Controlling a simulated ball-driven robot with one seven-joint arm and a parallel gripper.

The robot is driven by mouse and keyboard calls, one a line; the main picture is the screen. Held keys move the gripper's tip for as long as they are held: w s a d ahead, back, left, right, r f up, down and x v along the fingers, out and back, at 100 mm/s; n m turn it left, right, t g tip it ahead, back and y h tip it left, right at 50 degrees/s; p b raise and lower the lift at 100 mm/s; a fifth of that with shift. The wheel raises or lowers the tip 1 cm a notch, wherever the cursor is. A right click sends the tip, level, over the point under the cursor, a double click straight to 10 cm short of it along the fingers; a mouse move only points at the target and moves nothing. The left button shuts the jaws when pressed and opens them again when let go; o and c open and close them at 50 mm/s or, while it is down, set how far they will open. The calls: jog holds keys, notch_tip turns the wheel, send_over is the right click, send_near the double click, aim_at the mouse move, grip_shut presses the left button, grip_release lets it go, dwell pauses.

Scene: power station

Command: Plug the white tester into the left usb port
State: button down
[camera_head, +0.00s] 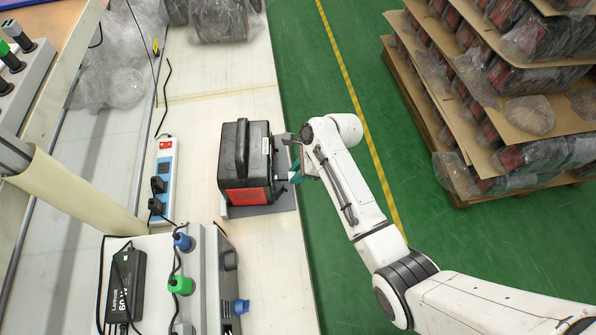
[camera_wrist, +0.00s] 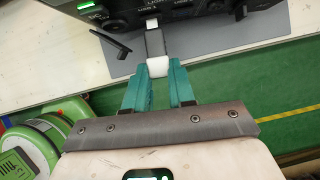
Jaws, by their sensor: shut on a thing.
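The power station (camera_head: 245,165) is a black box with a red side and a top handle, standing on a grey mat on the table. My gripper (camera_head: 293,174) is at its right side. In the wrist view my gripper (camera_wrist: 159,72) has its teal fingers shut on the white tester (camera_wrist: 158,66). A grey part reaches from the tester towards the dark port panel (camera_wrist: 190,12). I cannot tell whether the tester's tip is in a port. The left usb port is not clearly visible. A black flap (camera_wrist: 112,42) hangs open left of the tester.
The grey mat (camera_wrist: 225,55) ends near the table's front edge. A white power strip (camera_head: 162,170) and a box with coloured plugs (camera_head: 183,285) stand left of and below the power station.

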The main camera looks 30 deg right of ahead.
jog(key=shift+w+a, duration=0.2)
jog(key=shift+a, duration=0.25)
jog(key=c, duration=0.9)
grip_release()
jog(key=shift+o, duration=0.2)
jog(key=v, duration=1)
jog(key=shift+d+r, duration=0.15)
jog(key=shift+r, duration=0.2)
jog(key=shift+s, duration=0.1)
